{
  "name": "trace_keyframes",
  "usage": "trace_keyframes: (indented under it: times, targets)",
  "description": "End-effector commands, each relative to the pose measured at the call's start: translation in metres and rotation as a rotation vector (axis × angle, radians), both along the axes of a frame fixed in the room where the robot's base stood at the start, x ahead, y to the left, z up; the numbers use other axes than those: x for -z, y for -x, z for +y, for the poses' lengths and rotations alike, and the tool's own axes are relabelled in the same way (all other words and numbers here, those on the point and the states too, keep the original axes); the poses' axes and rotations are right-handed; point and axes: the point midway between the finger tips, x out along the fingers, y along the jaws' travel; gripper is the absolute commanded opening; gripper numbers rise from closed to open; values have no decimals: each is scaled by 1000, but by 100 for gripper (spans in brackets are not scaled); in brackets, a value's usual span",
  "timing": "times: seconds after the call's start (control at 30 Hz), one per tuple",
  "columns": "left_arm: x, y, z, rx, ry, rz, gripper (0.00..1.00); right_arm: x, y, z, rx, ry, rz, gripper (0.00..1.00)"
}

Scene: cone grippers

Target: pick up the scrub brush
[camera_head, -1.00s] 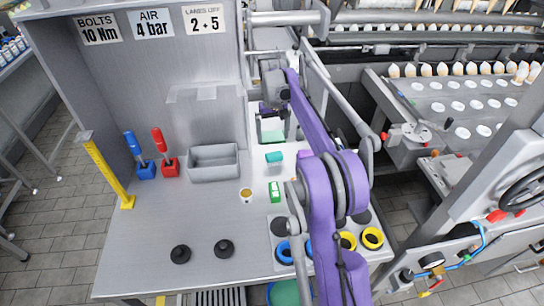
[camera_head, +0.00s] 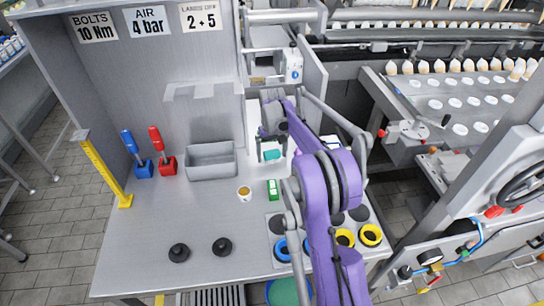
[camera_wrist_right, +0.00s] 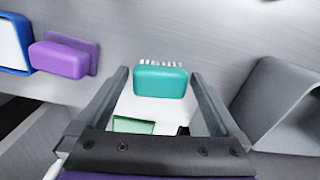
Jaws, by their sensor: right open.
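The scrub brush (camera_head: 272,155) is a teal block near the back right of the grey bench, partly beside my arm. In the right wrist view the brush (camera_wrist_right: 160,82) shows its teal back and a row of white bristles along its far edge. My right gripper (camera_wrist_right: 158,88) is open, with one finger on each side of the brush in that view. I cannot tell whether the fingers touch it. In the head view the right gripper (camera_head: 272,138) is small and partly hidden by its own arm, just behind the brush. My left gripper is not in view.
A grey open bin (camera_head: 211,162) stands left of the brush; its wall (camera_wrist_right: 270,105) shows at the right of the wrist view. A purple block (camera_wrist_right: 62,60) lies to the left there. A small cup (camera_head: 244,194) and green-white box (camera_head: 273,190) stand nearer the front.

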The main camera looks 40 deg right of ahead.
Motion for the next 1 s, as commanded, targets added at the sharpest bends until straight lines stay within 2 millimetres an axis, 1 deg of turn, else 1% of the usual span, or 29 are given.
trace_keyframes:
  times: [0.03, 0.07, 0.1, 0.17, 0.2, 0.27, 0.3, 0.43, 0.47, 0.67, 0.77, 0.87, 1.0]
  targets:
    - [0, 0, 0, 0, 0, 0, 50, 0, 0, 0, 0, 0, 0, 95]
    - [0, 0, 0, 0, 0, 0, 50, 0, 0, 0, 0, 0, 0, 89]
    - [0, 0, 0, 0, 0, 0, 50, 0, 0, 0, 0, 0, 0, 82]
    - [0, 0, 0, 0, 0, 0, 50, 0, 0, 0, 0, 0, 0, 71]
    - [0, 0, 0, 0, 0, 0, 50, 0, 0, 0, 0, 0, 0, 64]
    - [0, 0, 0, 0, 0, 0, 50, 0, 0, 0, 0, 0, 0, 53]
    - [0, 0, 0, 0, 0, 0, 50, 0, 0, 0, 0, 0, 0, 46]
    - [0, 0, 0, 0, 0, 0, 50, 0, 0, 0, 0, 0, 0, 23]
    - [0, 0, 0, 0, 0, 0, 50, 0, 0, 0, 0, 0, 0, 21]
    - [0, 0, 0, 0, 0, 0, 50, -1, 0, 0, 0, 0, 0, 21]
    - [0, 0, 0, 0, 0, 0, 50, -8, 0, 0, 0, 0, 0, 21]
    - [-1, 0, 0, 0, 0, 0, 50, -24, 0, 0, 0, 0, 0, 21]
    - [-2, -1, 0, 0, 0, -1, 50, -53, 0, 0, 0, 0, 0, 21]
